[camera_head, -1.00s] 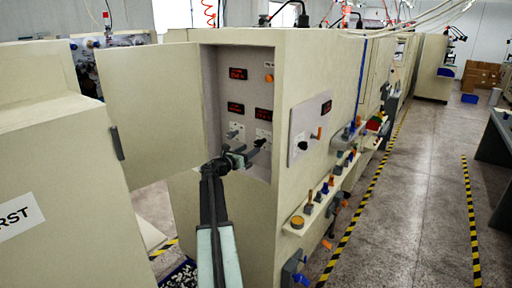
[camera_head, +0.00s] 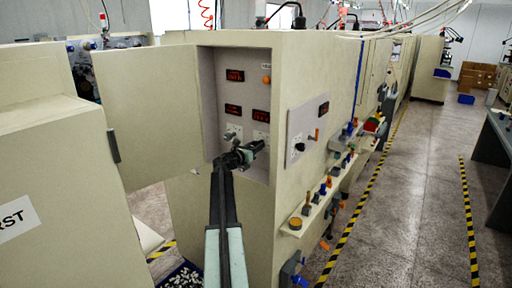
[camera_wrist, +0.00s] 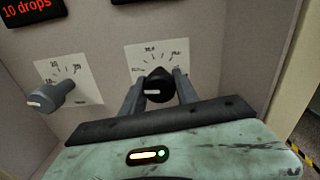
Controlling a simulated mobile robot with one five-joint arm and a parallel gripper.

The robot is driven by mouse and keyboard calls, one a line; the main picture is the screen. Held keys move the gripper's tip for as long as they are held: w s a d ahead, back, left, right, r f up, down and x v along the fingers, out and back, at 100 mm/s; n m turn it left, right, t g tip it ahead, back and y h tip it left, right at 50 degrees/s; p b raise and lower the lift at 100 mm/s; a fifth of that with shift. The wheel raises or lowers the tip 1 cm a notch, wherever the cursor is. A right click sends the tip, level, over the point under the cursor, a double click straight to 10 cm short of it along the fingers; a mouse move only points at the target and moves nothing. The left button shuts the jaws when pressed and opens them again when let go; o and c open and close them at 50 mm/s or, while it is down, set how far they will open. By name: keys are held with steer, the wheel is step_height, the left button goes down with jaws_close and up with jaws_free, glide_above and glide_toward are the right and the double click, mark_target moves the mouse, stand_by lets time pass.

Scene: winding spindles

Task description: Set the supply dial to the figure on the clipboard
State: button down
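A black dial knob (camera_wrist: 158,84) with a white mark sits on a white scale plate (camera_wrist: 146,52) in the cabinet recess. The mark points toward the lower left. My gripper (camera_wrist: 159,78) has one finger on each side of this knob, with what looks like a narrow gap. In the head view my gripper (camera_head: 250,150) is at the right-hand dial of the recess and hides most of it. A grey dial knob (camera_wrist: 52,96) on its own scale plate is to the left. The dial names are not legible, and I see no clipboard.
Red displays (camera_head: 235,75) are above the dials; one (camera_wrist: 30,8) reads "10 drops". The open cabinet door (camera_head: 148,115) stands left of the recess. A side panel (camera_head: 306,130) with another black knob and a shelf of coloured parts (camera_head: 310,212) are to the right.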

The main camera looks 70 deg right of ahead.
steer(key=shift+m, duration=1)
steer(key=c, duration=0.9)
jaws_free()
steer(key=shift+c, duration=0.2)
steer(key=shift+a, duration=0.15)
steer(key=v, duration=0.7)
steer(key=shift+a, duration=0.25)
steer(key=shift+w, duration=0.1)
